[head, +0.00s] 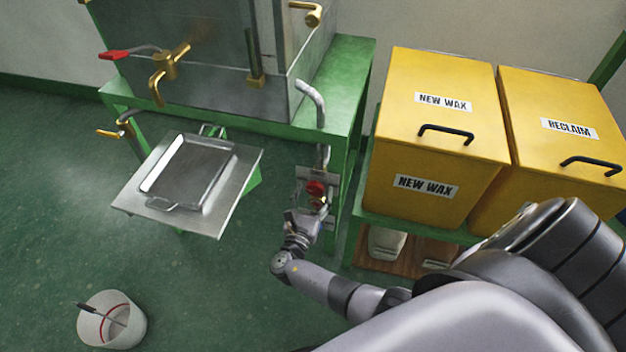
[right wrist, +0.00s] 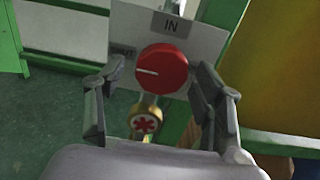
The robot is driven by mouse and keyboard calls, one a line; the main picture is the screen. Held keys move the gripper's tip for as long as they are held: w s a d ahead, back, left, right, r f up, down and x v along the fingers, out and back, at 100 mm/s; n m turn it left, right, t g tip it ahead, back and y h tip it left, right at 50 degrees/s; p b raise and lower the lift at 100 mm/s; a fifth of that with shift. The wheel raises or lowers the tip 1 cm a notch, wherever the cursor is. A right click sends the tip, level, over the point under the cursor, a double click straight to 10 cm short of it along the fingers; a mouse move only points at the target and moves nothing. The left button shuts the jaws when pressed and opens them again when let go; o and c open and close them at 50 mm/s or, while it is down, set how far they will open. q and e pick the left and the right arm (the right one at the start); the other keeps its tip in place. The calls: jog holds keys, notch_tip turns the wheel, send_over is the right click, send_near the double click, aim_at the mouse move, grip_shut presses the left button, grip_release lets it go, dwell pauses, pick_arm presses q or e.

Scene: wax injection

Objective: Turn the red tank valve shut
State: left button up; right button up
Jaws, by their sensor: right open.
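A red lever handle (head: 113,54) sits on the brass valve (head: 165,65) at the front of the metal tank (head: 200,35); it points left, and no gripper is near it. A round red knob (head: 315,188) is on a small panel (head: 301,178) on the green stand. In the right wrist view the red knob (right wrist: 162,71) has a white pointer line towards the left, below an "IN" label. My right gripper (head: 304,215) is just in front of this panel. In the right wrist view it (right wrist: 160,85) is open, fingers either side of the knob; contact cannot be told. My left gripper is not in view.
Below the knob is a brass fitting with a red mark (right wrist: 145,121). A metal tray (head: 187,170) rests on a plate in front of the tank. Yellow bins (head: 420,150) stand right of the panel. A white bucket (head: 112,322) is on the open floor at lower left.

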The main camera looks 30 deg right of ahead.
jog(key=v, duration=1.2)
dwell(0.4)
